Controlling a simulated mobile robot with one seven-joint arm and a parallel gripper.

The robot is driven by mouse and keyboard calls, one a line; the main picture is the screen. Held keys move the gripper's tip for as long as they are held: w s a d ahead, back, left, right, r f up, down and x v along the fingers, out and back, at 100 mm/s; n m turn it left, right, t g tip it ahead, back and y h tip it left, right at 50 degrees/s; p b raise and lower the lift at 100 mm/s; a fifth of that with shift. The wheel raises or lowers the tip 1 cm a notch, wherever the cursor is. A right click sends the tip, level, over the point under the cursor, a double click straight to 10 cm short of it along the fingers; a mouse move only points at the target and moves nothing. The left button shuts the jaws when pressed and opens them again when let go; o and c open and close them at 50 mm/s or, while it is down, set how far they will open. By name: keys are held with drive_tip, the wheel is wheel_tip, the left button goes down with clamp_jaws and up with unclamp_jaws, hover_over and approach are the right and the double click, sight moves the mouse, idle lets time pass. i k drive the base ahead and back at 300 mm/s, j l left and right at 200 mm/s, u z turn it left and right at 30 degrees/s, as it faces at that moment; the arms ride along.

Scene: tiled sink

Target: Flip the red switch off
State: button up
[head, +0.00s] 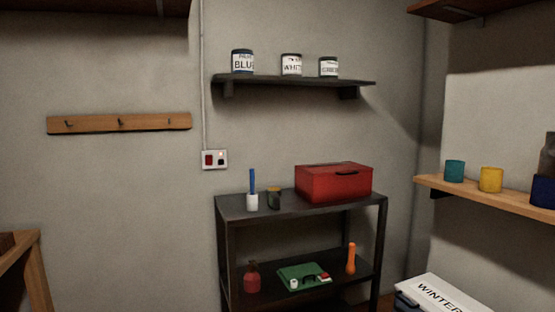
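The red switch (208,159) is the left part of a small white wall plate (215,167). The plate is fixed to the grey wall, left of and above the dark metal shelf unit, with a conduit running up from it. A darker socket or switch with a small pale lit spot (221,158) is beside it on the right of the plate. The switch is too small to tell which way its rocker is tilted. My gripper is not in the head view.
Below the plate, a dark shelf unit (232,206) holds a red box (333,183), a white cup with a blue handle (252,198) and a dark item (274,200). A wall shelf (290,81) with paint tins is above. A hook rail (120,124) is left.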

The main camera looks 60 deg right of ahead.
sight(209, 158)
drive_tip(key=z, duration=1.5)
drive_tip(key=i+l+u, duration=0.15)
drive_tip(key=i+u, duration=0.2)
drive_tip(key=i, duration=0.3)
drive_tip(key=i+l+u, duration=0.3)
drive_tip(key=i, duration=0.3)
drive_tip(key=i+l+u, duration=0.35)
drive_tip(key=i+l, duration=0.2)
